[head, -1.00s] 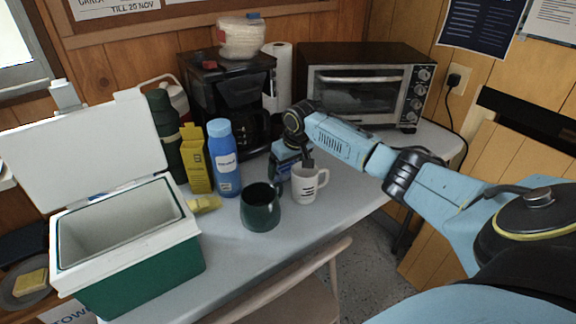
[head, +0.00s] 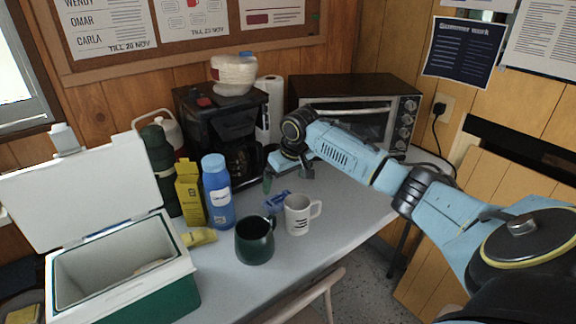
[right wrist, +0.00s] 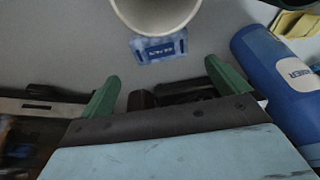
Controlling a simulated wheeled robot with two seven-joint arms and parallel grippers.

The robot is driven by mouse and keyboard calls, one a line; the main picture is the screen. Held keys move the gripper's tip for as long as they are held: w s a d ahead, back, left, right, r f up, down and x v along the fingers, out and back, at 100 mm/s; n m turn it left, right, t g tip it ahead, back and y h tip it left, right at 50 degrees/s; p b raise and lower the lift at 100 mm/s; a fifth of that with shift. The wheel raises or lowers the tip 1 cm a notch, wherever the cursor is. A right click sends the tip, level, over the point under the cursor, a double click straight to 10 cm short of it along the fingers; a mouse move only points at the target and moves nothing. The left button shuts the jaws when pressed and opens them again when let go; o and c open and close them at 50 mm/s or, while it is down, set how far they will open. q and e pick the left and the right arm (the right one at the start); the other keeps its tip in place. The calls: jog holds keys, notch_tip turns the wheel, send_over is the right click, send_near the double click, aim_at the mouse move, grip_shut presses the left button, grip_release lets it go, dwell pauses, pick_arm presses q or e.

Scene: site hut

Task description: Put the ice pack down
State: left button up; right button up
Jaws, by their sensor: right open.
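The ice pack (head: 277,202) is a small blue pack lying on the table just behind and left of the white mug (head: 299,214). In the right wrist view the ice pack (right wrist: 158,48) lies flat, partly covered by the mug's rim (right wrist: 155,25). My right gripper (head: 287,181) is above and behind the pack, apart from it. Its green fingers (right wrist: 162,74) are spread wide with nothing between them. My left gripper is in neither view.
A dark green mug (head: 255,240) stands in front. A blue bottle (head: 217,192), a yellow carton (head: 190,193) and an open cooler (head: 180,270) are to the left. A coffee maker (head: 205,115) and toaster oven (head: 350,92) stand behind. The table is clear right of the white mug.

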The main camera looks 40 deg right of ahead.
jog(key=v, duration=0.4)
jog(key=t+b, duration=0.1)
jog(key=b, duration=0.1)
send_near(279, 198)
jog(key=f, duration=0.3)
jog(key=shift+s+a+f, duration=0.1)
jog(key=shift+a+f, duration=0.05)
jog(key=shift+a, duration=0.1)
jog(key=shift+w+d+f+b, duration=0.15)
jog(key=shift+w+f+b, duration=0.5)
jog(key=shift+f, duration=0.35)
jog(key=shift+w+d+f+b, duration=0.15)
jog(key=shift+w+f+b, duration=0.4)
jog(key=shift+w+f, duration=0.35)
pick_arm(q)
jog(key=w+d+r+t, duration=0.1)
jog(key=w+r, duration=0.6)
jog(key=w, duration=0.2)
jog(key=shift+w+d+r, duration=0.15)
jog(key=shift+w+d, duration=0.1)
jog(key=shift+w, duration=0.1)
pick_arm(e)
jog(key=shift+f, duration=0.55)
jog(key=c, duration=0.9)
jog(key=shift+o, duration=0.2)
